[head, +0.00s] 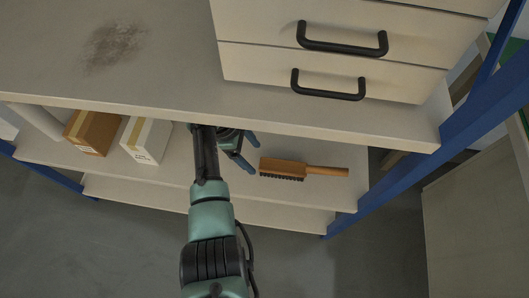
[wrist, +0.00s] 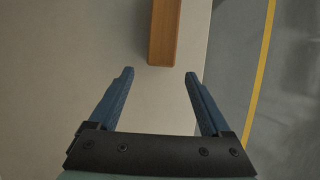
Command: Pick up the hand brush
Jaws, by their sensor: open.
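The hand brush (head: 283,167) lies on a lower shelf, its orange-brown wooden body to the left with dark bristles along the front edge. Its narrower handle (head: 327,171) points right. My gripper (head: 247,153) is just left of the brush in the head view, under the upper board. In the wrist view, my gripper (wrist: 158,73) is open and empty, with its two blue fingers apart. The near end of the wooden brush body (wrist: 163,40) is just beyond the fingertips, about centred between them. The rest of the brush is cut off at the top of the wrist view.
The upper board (head: 160,75), with a dark smudge, and a drawer unit (head: 330,60) with black handles overhang the shelf (head: 260,190). A brown box (head: 90,132) and a white box (head: 146,140) stand left of my arm. A blue post (head: 400,158) rises at the right.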

